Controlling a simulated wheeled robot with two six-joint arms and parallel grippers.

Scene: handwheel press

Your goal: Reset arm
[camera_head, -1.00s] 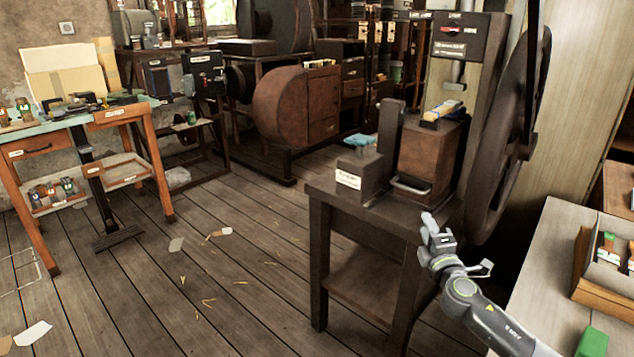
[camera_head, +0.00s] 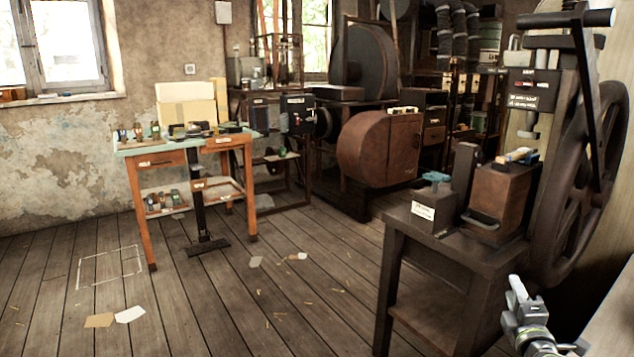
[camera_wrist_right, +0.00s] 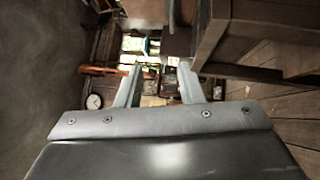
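My right gripper (camera_head: 517,290) shows at the lower right of the head view, in front of the press table's right side and apart from it. In the right wrist view its two fingers (camera_wrist_right: 161,84) stand apart with nothing between them, so it is open and empty. My left gripper is not in view. The press (camera_head: 535,92) stands at the right with a large dark handwheel (camera_head: 585,185) on its side.
The dark press table (camera_head: 455,262) stands beside my right arm. An orange-legged workbench (camera_head: 160,160) holds small items at the left. A brown round-ended machine (camera_head: 380,150) stands at the back. The wooden floor between is mostly clear, with scattered paper (camera_head: 130,314).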

